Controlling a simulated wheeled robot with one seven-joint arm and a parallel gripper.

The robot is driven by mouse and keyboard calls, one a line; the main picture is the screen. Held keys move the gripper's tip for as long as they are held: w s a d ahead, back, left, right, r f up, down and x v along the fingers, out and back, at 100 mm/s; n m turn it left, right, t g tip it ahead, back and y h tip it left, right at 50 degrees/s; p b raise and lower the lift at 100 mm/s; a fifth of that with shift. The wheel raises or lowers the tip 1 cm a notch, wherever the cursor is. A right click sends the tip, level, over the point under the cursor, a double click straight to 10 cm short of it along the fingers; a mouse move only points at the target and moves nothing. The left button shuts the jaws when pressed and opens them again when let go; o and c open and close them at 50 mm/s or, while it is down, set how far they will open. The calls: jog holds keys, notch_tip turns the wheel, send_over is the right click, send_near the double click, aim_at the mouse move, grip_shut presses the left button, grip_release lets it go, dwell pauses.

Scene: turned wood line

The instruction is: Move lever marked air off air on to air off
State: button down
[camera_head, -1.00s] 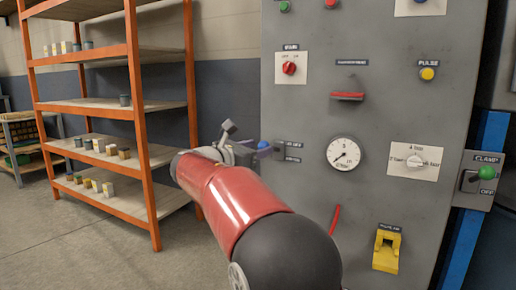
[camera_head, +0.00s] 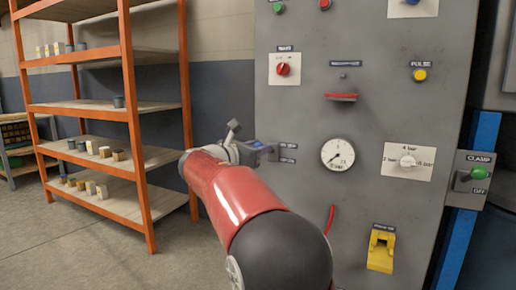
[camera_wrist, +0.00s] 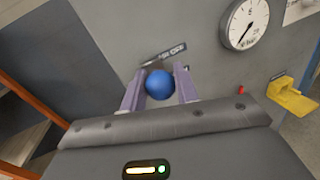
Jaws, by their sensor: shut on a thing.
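The air lever shows as a blue ball knob (camera_wrist: 160,85) in the wrist view, in front of the grey panel. My gripper (camera_wrist: 160,74) has one finger on each side of the knob and is shut on it. In the head view my gripper (camera_head: 257,147) is at the panel's left edge, and its fingers and wrist mostly hide the knob. Two small dark labels, the upper label (camera_head: 289,144) and the lower label (camera_head: 288,160), sit just right of it; their text is too small to read surely. The lever's shaft and pivot are hidden.
The grey panel (camera_head: 300,210) also carries a red rotary switch (camera_head: 283,69), a red handle (camera_head: 341,97), a gauge (camera_head: 338,155), a white dial plate (camera_head: 408,161) and a yellow switch (camera_head: 381,250). An orange shelf rack (camera_head: 132,120) stands left. Floor between is clear.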

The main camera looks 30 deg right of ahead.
jog(key=shift+r, duration=0.1)
jog(key=r+p, duration=0.1)
jog(key=p, duration=0.4)
jog(key=shift+w+d+r+y, duration=0.15)
jog(key=shift+r+y, duration=0.2)
jog(key=shift+y, duration=0.05)
jog(key=shift+w+d+r+g+p, duration=0.2)
jog(key=shift+d+r+g+p, duration=0.1)
jog(key=shift+p, duration=0.65)
jog(key=c, duration=1.1)
grip_release()
jog(key=shift+f, duration=0.1)
